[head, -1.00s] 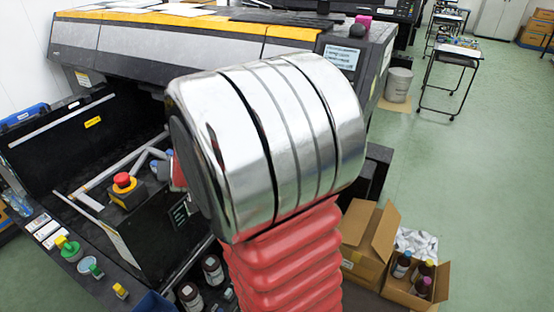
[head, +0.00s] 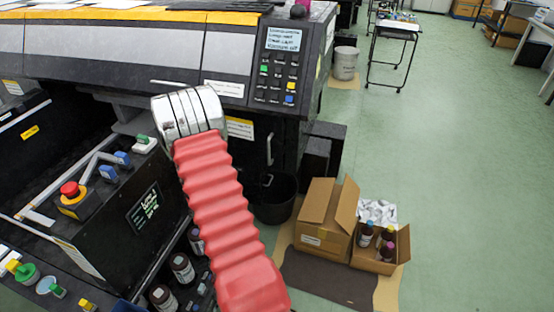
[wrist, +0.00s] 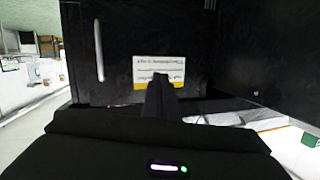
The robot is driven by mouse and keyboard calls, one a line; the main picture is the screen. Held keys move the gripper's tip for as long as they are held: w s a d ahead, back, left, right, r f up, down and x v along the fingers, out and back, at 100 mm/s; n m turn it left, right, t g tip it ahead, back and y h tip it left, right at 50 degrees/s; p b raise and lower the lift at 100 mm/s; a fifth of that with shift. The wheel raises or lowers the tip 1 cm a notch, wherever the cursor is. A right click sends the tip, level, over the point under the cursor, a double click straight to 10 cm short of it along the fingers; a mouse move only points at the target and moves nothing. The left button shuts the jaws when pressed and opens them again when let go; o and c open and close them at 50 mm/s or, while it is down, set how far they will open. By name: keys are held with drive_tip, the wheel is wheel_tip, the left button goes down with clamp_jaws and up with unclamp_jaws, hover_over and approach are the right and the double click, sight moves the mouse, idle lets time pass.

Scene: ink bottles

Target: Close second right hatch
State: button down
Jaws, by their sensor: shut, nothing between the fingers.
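A black panel with a white and yellow label (head: 240,128) and a vertical handle (head: 270,148) is on the right front of the large printer, just right of my arm's chrome link. It looks like the hatch; I cannot tell how far it stands open. In the wrist view the black panel (wrist: 125,35) fills the upper middle, with its label upside down and its pale handle at left. Contact is unclear. In the head view my gripper is hidden behind the chrome link.
A control panel (head: 280,75) is above the hatch. A black bin (head: 272,198) and a cardboard box (head: 326,215) with an open box of bottles (head: 385,243) stand on the floor at right. Ink bottles (head: 182,268) and a red emergency button (head: 70,189) are at lower left. Green floor is free beyond.

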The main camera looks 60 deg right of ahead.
sight(279, 153)
drive_tip(key=s+d+f+m+g+h, duration=0.1)
drive_tip(key=s+d+f+g, duration=0.1)
drive_tip(key=s+f, duration=0.2)
drive_tip(key=s+d+f+m+g+h, duration=0.1)
drive_tip(key=s+d+f+g+h, duration=0.1)
drive_tip(key=s, duration=0.7)
drive_tip(key=shift+d+f+h, duration=0.3)
drive_tip(key=shift+d+f, duration=0.25)
drive_tip(key=shift+f, duration=0.35)
drive_tip(key=shift+w+d, duration=0.1)
drive_tip(key=shift+d, duration=0.05)
drive_tip(key=d, duration=0.9)
drive_tip(key=w+d, duration=0.1)
drive_tip(key=d, duration=0.3)
drive_tip(key=shift+w+d, duration=0.1)
drive_tip(key=shift+d, duration=0.25)
